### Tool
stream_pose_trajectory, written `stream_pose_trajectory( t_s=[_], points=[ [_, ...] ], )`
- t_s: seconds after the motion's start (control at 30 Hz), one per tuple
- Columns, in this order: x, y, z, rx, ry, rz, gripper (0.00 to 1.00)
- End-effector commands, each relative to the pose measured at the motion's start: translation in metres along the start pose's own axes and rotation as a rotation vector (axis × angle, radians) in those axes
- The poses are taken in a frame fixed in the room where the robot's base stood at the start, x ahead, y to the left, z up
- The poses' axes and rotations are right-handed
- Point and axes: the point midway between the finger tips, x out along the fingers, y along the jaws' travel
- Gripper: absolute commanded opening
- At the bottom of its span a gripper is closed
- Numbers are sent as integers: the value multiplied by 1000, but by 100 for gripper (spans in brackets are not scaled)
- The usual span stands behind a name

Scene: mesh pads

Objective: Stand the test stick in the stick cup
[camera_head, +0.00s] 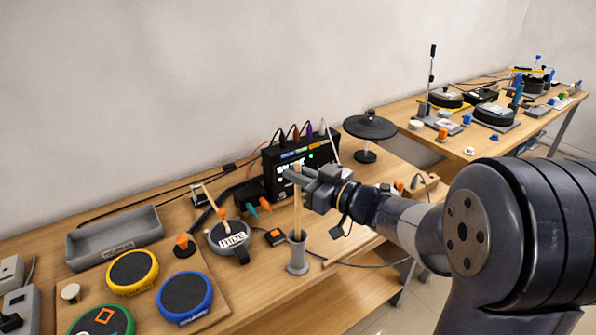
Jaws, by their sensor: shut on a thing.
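The test stick (297,212) is a pale wooden stick, upright in the picture. My gripper (295,176) is shut on its upper part. The stick cup (298,256) is a small grey cup with a wide base on the table, directly below the gripper. The stick's lower end meets the cup's mouth in this view. I cannot tell whether the end is inside the cup or just above or behind its rim. My gripper's fingers hide part of the stick's top.
Yellow (132,271), blue (185,297) and green (103,322) round pads lie at the left. A grey tray (115,240) is behind them. A black box with a screen (300,160) and a dark disc pad (369,127) stand behind my gripper. Cables cross the table.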

Motion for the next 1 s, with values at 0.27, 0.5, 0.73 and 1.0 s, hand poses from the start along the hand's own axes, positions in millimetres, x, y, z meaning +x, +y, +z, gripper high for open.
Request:
stream_pose_trajectory(
  t_s=[0.27,0.5,0.73,1.0],
  points=[
    [0,0,6,0,0,0,0],
    [0,0,6,0,0,0,15],
    [0,0,6,0,0,0,34],
    [-1,0,6,0,0,1,37]
  ],
)
